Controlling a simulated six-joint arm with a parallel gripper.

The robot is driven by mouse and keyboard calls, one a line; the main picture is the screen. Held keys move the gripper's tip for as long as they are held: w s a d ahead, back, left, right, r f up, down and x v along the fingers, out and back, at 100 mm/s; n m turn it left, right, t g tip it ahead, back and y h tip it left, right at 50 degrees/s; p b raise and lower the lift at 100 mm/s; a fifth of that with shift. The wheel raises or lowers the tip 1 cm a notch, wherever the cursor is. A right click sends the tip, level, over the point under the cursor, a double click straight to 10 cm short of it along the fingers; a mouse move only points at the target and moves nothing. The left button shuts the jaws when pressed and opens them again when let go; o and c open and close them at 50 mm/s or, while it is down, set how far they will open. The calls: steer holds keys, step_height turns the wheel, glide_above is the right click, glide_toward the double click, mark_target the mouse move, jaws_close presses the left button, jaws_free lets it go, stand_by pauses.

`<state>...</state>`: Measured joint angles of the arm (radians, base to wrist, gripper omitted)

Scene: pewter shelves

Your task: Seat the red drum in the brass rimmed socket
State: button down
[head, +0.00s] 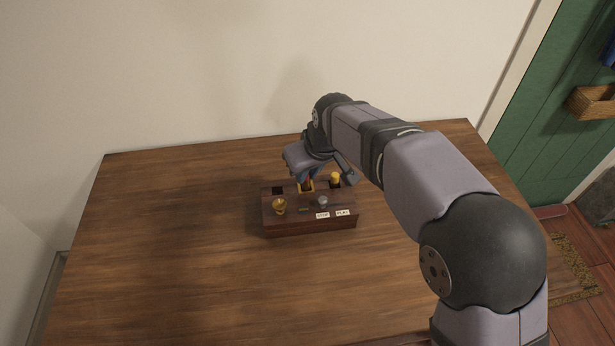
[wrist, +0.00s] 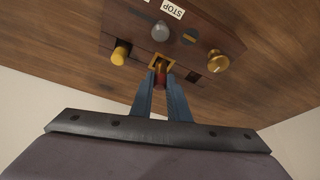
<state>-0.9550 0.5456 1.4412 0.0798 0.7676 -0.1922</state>
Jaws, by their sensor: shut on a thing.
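My gripper (head: 309,180) points down at the back of a dark wooden box on the table. Its two blue fingers, also in the wrist view (wrist: 160,84), are shut on the red drum (wrist: 160,76). A small part of the drum (head: 309,184) shows in the head view. The square brass rimmed socket (wrist: 153,60) is right at the drum's far end, and its rim (head: 299,190) shows beneath the fingers. The drum overlaps the rim in the wrist view; I cannot tell whether its end is inside or just above the opening.
The box (head: 310,228) carries a yellow cylinder (head: 335,179), a grey knob (head: 322,201), a brass knob (head: 279,206), and STOP and PLAY labels. A dark square opening (head: 278,191) lies left of the brass rimmed socket. The table (head: 160,230) around the box is bare.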

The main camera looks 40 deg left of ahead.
steer(key=shift+f, duration=1)
steer(key=shift+f, duration=0.15)
steer(key=c, duration=1.7)
jaws_free()
steer(key=shift+r, duration=0.3)
steer(key=v, duration=1.1)
steer(key=shift+d+r, duration=0.15)
steer(key=shift+r, duration=0.15)
